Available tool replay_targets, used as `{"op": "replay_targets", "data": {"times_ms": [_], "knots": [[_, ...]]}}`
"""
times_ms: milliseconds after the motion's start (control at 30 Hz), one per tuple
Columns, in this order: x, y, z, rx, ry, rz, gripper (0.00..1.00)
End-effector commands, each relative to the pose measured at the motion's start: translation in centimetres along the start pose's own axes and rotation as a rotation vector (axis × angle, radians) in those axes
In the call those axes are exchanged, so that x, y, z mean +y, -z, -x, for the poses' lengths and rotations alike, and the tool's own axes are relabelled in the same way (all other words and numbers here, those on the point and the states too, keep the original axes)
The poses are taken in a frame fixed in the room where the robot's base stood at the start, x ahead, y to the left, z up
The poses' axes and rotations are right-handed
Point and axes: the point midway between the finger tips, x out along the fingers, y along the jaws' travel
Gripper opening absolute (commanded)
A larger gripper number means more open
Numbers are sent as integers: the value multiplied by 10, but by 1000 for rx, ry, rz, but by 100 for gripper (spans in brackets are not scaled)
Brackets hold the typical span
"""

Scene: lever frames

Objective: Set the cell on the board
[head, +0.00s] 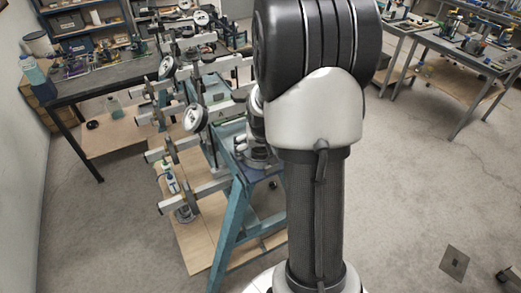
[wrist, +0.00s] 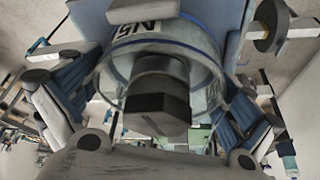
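The cell (wrist: 205,82) is a clear round-walled pot with a blue ring, a dark block in its middle and a black-on-white label behind. In the wrist view it sits between the two fingers of my gripper (wrist: 158,95), whose blue pads appear to press on its left and right sides. In the head view my arm hides most of the gripper; a round grey part, seemingly the cell (head: 256,155), shows at the blue frame's top. I cannot tell whether it rests there. A pale wooden board (head: 200,255) lies under the frames; whether it is the task's board is unclear.
Lever frames with white beams and dials (head: 195,115) crowd the space left of my arm. A blue steel leg (head: 232,225) stands close by. A dark bench (head: 85,85) is at the left, another (head: 460,50) at the back right. The floor (head: 410,190) at right is mostly clear.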

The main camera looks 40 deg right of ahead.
Motion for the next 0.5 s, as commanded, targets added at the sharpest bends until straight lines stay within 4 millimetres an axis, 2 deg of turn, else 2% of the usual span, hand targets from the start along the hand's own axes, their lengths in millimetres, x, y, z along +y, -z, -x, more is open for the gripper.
{"op": "replay_targets", "data": {"times_ms": [300,367,500], "knots": [[0,2,5,1,0,0,100],[0,3,12,4,0,0,100],[0,3,40,6,0,1,100]]}}
